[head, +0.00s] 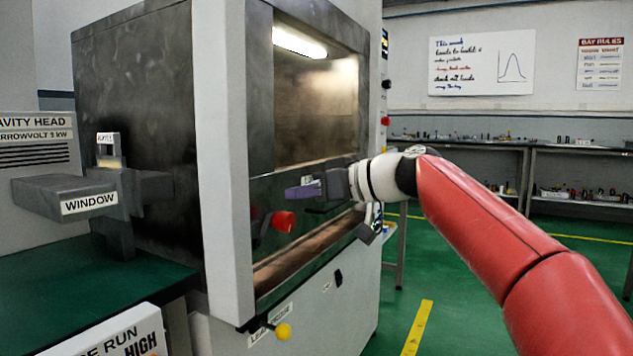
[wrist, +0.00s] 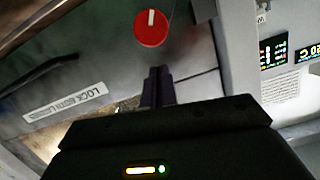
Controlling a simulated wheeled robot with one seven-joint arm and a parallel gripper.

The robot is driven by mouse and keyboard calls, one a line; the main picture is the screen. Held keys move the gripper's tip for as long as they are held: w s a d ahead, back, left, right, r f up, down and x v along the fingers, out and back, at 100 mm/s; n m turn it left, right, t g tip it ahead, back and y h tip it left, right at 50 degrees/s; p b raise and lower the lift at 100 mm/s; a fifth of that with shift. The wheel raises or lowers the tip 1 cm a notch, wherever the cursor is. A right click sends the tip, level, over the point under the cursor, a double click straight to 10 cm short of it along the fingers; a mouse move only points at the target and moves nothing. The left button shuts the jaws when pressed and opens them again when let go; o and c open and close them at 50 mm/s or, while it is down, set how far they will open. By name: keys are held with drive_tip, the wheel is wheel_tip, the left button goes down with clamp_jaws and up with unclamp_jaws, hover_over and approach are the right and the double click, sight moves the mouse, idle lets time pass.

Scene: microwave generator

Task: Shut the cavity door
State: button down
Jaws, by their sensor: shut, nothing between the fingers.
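The cabinet's front (head: 222,150) faces my arm in the head view. Its upper opening (head: 315,110) shows a lit, brownish interior. A dark panel (head: 262,195) with a red knob (head: 284,221) lies below it. I cannot tell for certain which part is the cavity door or how far it stands open. My gripper (head: 303,191) is shut and empty in front of the panel, above and right of the knob. In the wrist view its purple fingers (wrist: 158,86) are together, just below the red knob (wrist: 151,28); contact with the panel cannot be told.
A yellow ball knob (head: 283,331) and a latch label (head: 271,324) are low on the cabinet. The label also shows in the wrist view (wrist: 66,102), near a dark bar (wrist: 38,75). A WINDOW-labelled block (head: 75,195) is at left. Green floor (head: 465,300) is clear at right.

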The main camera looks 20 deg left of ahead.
drive_tip(key=shift+s+f, duration=0.15)
drive_tip(key=shift+f, duration=0.7)
wheel_tip(320, 180, down, 6)
drive_tip(key=b, duration=0.6)
drive_tip(key=shift+r, duration=0.2)
